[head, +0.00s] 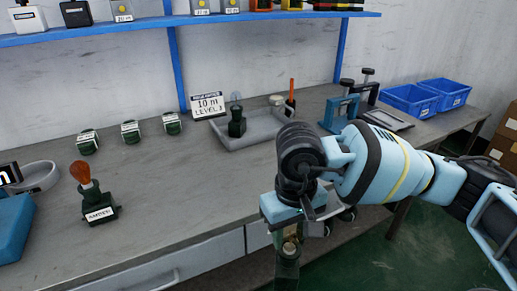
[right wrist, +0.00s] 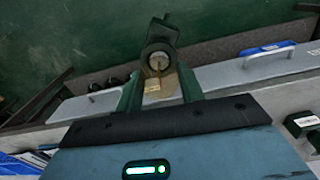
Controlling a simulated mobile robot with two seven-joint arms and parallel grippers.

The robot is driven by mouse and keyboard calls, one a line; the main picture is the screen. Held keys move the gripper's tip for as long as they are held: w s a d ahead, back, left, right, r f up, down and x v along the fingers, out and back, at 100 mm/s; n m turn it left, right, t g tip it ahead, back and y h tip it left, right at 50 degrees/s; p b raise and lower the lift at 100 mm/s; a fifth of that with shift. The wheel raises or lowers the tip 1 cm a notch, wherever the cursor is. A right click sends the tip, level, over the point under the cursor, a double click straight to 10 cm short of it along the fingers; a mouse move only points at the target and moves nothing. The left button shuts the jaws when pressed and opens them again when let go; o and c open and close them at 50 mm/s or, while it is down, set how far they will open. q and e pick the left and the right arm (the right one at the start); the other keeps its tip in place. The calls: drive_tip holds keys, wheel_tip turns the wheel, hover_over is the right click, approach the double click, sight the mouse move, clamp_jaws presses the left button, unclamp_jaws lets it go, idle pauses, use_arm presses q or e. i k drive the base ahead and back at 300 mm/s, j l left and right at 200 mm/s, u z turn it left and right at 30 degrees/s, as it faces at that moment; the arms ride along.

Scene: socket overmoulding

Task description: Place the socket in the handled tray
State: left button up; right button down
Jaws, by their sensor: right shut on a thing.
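My right gripper (head: 287,232) is shut on a dark green socket (head: 288,268) with a brass-coloured centre. It holds the socket in front of the bench's front edge, over the floor. In the right wrist view the socket (right wrist: 160,42) sits between the two fingers (right wrist: 160,92), its brass inside facing the camera. A shallow grey tray (head: 262,136) stands on the bench, beyond the gripper and to its left. My left gripper is not in view.
Several small green blocks (head: 130,132) line the bench at left, with a dark socket holding an orange bulb (head: 97,197) nearer. A sign (head: 208,105) stands at the tray's left. Blue clamps (head: 341,110) and blue bins (head: 410,100) stand right. The bench middle is clear.

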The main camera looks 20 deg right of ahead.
sight(267, 126)
drive_tip(key=l+u, duration=0.2)
drive_tip(key=l, duration=0.2)
drive_tip(key=l+u, duration=0.2)
drive_tip(key=l, duration=0.25)
drive_tip(key=k+l+u, duration=0.15)
drive_tip(key=l, duration=0.25)
drive_tip(key=l+u, duration=0.2)
drive_tip(key=l, duration=0.2)
drive_tip(key=k+l+u, duration=0.2)
drive_tip(key=l, duration=0.15)
drive_tip(key=k+l+u, duration=0.2)
drive_tip(key=l, duration=0.2)
drive_tip(key=i, duration=0.1)
